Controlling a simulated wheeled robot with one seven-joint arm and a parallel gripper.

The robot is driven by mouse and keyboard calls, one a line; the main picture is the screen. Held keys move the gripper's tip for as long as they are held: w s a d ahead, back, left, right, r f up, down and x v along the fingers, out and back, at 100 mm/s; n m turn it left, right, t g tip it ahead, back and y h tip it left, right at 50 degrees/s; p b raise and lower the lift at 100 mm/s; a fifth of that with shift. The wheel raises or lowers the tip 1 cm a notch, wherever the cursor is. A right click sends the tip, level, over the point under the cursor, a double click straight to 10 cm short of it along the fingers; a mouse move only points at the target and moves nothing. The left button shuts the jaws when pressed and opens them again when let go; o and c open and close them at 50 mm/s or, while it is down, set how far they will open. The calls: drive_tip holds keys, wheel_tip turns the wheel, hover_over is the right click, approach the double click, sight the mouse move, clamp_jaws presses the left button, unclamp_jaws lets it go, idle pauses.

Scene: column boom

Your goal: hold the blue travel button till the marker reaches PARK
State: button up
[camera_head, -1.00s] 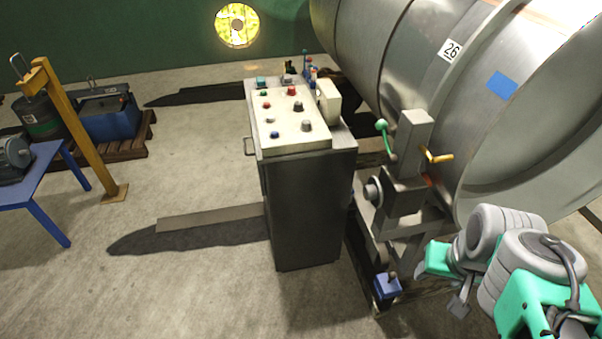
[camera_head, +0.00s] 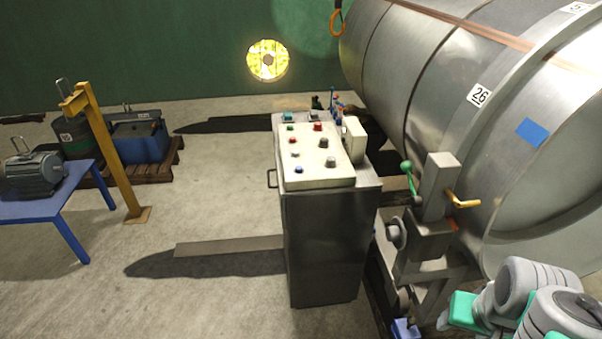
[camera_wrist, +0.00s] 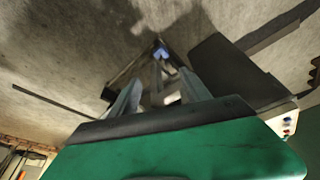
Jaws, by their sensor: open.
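The blue travel button (camera_head: 298,170) is a small blue button at the near left corner of the pale sloped panel (camera_head: 315,178) on the grey control cabinet (camera_head: 325,245). No hand or tool touches it. My gripper (camera_wrist: 160,88) shows in the wrist view, its two grey fingers apart with nothing seen between them. The panel (camera_wrist: 283,120) is at the right edge of that view, well to the side of the fingers. In the head view my arm is at the lower right, apart from the cabinet, and the fingers cannot be made out. I cannot make out the marker or PARK.
A large metal drum (camera_head: 450,100) marked 26 fills the right. A clamp stand with a green-knobbed lever (camera_head: 407,168) stands between cabinet and arm. A blue box (camera_head: 405,329) sits low beside it. A blue table (camera_head: 50,205) and yellow post (camera_head: 110,155) are left; floor between is open.

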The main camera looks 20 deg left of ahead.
drive_tip(key=shift+c, duration=0.2)
idle(0.3)
clamp_jaws()
idle(0.4)
idle(1.1)
